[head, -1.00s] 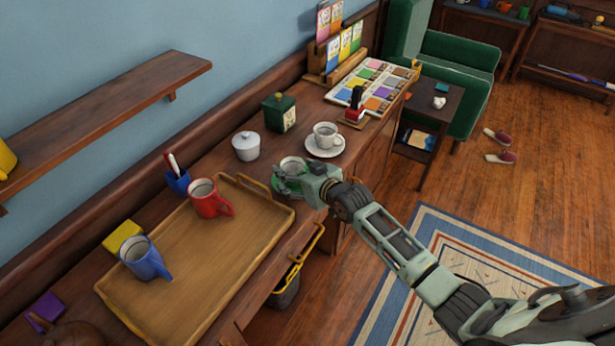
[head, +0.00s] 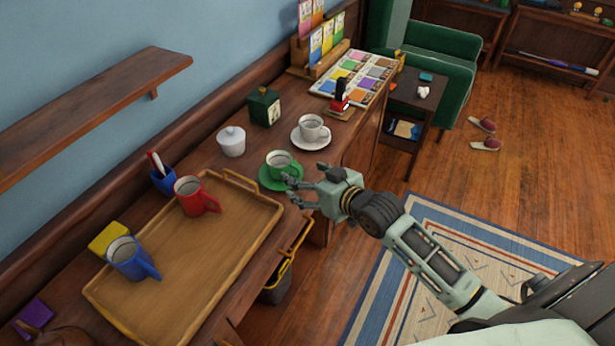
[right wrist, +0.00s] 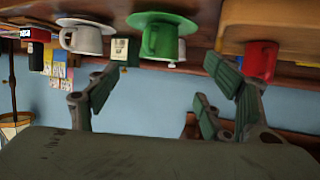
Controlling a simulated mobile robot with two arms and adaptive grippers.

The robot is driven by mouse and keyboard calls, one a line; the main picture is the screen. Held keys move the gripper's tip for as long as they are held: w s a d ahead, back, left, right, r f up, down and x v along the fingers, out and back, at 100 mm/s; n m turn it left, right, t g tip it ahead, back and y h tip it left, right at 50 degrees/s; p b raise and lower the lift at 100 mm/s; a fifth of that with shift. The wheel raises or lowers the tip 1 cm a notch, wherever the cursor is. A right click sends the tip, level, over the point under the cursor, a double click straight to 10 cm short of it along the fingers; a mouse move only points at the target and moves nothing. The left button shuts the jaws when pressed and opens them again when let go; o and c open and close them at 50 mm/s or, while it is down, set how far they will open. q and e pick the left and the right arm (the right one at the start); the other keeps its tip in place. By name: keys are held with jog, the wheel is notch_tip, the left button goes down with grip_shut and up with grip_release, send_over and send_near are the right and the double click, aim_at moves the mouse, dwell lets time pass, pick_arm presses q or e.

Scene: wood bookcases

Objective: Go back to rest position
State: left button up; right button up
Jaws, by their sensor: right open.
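My right gripper (head: 291,191) is open and empty just off the front edge of the wooden counter, beside the green cup (head: 280,165) on its green saucer (head: 266,181). There is a gap between the fingers and the cup. In the right wrist view, which is upside down, the green cup (right wrist: 159,40) shows beyond the open fingers (right wrist: 155,95). My left gripper is not in view.
A wooden tray (head: 235,262) holds a red mug (head: 190,194) and a blue mug (head: 128,258). A white cup (head: 310,128) on a saucer, a white lidded pot (head: 231,142) and a green box (head: 264,106) stand behind.

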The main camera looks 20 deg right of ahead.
dwell(0.3)
jog(key=s+a+f+g+h, duration=0.1)
jog(key=s+a+f+g, duration=0.15)
jog(key=s, duration=0.25)
jog(key=s+a+f+g, duration=0.1)
jog(key=s+f, duration=0.2)
jog(key=s, duration=0.3)
jog(key=s+d+f+m+g+h, duration=0.1)
jog(key=s+g, duration=0.2)
jog(key=s, duration=0.7)
jog(key=s+d+f+g+h, duration=0.1)
jog(key=s+g+h, duration=0.15)
jog(key=s, duration=0.65)
notch_tip(320, 180, down, 26)
jog(key=s+g, duration=0.2)
jog(key=s+d+f+g, duration=0.1)
jog(key=s+d+f, duration=0.1)
jog(key=s+f, duration=1.5)
jog(key=shift+s+d+y, duration=0.15)
jog(key=shift+d+y, duration=0.1)
jog(key=shift+y, duration=0.1)
